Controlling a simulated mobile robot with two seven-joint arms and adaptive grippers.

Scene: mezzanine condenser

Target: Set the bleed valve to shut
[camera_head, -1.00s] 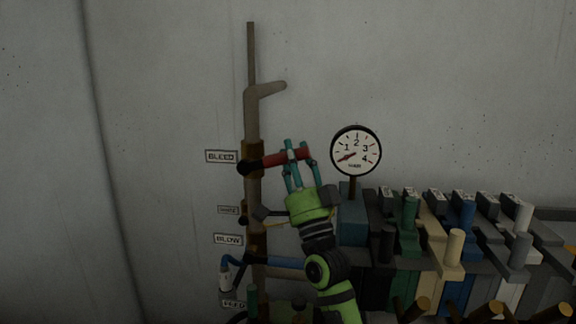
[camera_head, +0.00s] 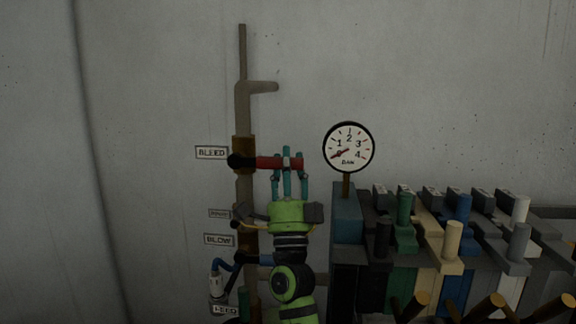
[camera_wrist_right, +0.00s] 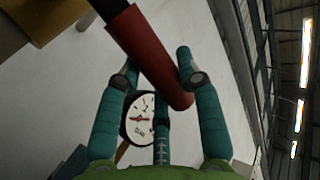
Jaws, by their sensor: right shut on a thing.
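The bleed valve's red lever (camera_head: 267,162) sticks out to the right from a black hub (camera_head: 240,161) on the vertical pipe, beside the BLEED label (camera_head: 212,152). The lever lies nearly level, across the pipe. My right gripper (camera_head: 288,160) comes from below and is shut on the lever near its free end. In the right wrist view the red lever (camera_wrist_right: 152,58) runs between the teal fingers, its end showing at the right finger.
A round gauge (camera_head: 348,147) stands close right of the gripper. Below right is a bank of coloured blocks with levers (camera_head: 440,230).

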